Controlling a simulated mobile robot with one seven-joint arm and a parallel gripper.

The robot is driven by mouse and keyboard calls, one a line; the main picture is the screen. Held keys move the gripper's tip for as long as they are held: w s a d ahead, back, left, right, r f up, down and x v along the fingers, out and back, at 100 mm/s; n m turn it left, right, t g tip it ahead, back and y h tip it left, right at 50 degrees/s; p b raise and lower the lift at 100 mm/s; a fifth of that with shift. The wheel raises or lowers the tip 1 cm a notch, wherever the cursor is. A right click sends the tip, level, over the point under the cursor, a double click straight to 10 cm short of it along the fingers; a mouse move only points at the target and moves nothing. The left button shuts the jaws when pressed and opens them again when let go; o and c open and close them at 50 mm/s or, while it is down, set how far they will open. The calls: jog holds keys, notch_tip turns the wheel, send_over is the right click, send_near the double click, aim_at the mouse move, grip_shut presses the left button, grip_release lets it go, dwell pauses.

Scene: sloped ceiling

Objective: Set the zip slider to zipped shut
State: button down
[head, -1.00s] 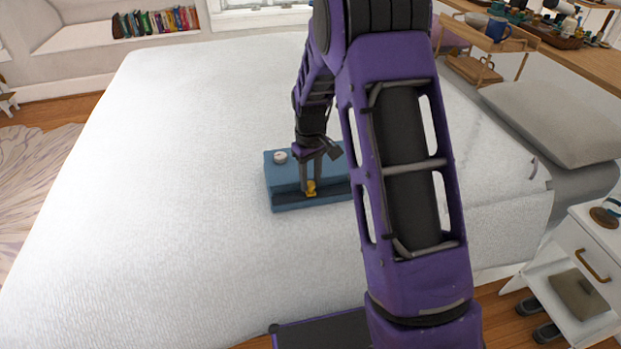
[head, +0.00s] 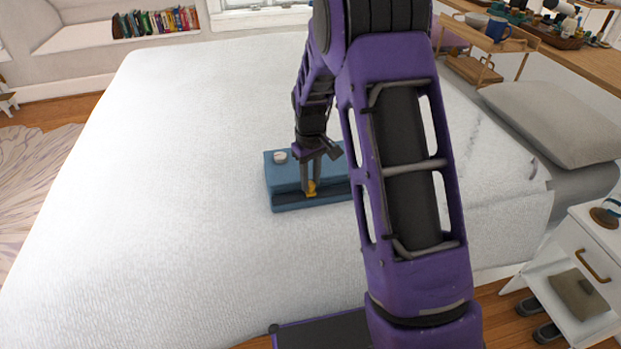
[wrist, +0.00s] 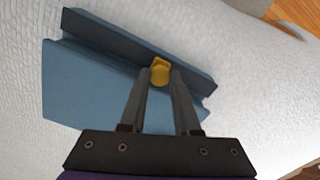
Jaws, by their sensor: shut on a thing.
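A blue block-like case (head: 285,178) lies on the white bed. A dark strip (head: 290,199) runs along its near side, and it also shows in the wrist view (wrist: 110,40). The yellow zip slider (head: 311,187) sits at this strip, partway along its length. In the wrist view the slider (wrist: 160,72) is between my fingertips. My gripper (head: 311,182) reaches down from above and is shut on the slider. My arm hides the right end of the case in the head view.
The white bed (head: 150,200) is broad and clear around the case. A grey pillow (head: 552,122) lies at the right. A white nightstand (head: 585,235) stands at the lower right. A wooden tray stand (head: 490,40) is at the upper right.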

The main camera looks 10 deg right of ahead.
dwell(0.6)
jog(key=d, duration=1.3)
jog(key=shift+p, duration=0.4)
jog(key=c, duration=0.9)
grip_release()
notch_tip(320, 180, up, 18)
jog(key=p, duration=0.2)
jog(key=shift+f+p, duration=0.25)
jog(key=shift+p, duration=0.1)
jog(key=shift+f, duration=0.1)
